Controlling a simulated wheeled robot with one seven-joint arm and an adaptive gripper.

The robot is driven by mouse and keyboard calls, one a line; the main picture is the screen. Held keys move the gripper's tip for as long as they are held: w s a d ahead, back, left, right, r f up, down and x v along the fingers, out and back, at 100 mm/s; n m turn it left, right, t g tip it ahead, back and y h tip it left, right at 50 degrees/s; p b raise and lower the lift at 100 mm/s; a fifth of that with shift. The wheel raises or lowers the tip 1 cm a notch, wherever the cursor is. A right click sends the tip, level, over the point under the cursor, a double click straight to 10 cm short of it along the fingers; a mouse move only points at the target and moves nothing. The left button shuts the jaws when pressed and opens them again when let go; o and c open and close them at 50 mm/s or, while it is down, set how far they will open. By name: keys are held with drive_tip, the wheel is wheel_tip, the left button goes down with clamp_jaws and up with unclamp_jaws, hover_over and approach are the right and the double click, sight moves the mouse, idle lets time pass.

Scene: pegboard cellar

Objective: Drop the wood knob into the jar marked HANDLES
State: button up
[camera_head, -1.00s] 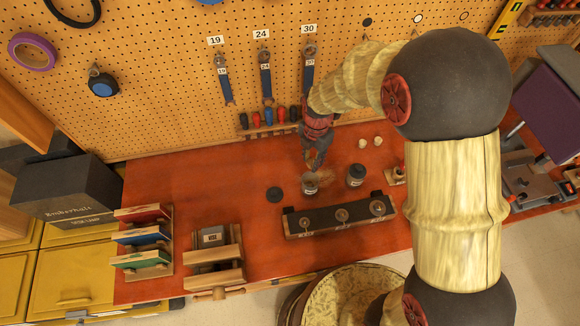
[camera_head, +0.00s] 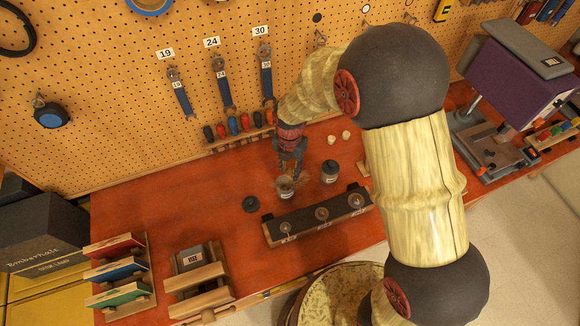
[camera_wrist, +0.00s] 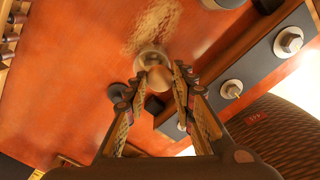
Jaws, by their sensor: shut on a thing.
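My gripper (camera_wrist: 158,88) is shut on a round wood knob (camera_wrist: 159,78), seen between the fingertips in the wrist view. In the head view my gripper (camera_head: 288,172) points down just above a small open jar (camera_head: 286,190) on the red bench. The jar (camera_wrist: 150,56) shows behind the knob in the wrist view; I cannot tell whether the knob is inside its rim. A second jar (camera_head: 329,174), with a dark top, stands to the right. The jar labels are too small to read, so I cannot tell which says HANDLES.
A dark round disc (camera_head: 251,204) lies left of the near jar. A dark rack with several metal discs (camera_head: 320,214) lies in front. Two pale knobs (camera_head: 339,137) lie behind the second jar. The bench (camera_head: 160,190) is clear to the left.

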sight(290, 172)
drive_tip(key=shift+f, duration=0.3)
drive_tip(key=o, duration=0.8)
drive_tip(key=shift+o, duration=0.4)
drive_tip(key=shift+r, duration=0.1)
wheel_tip(290, 172, up, 12)
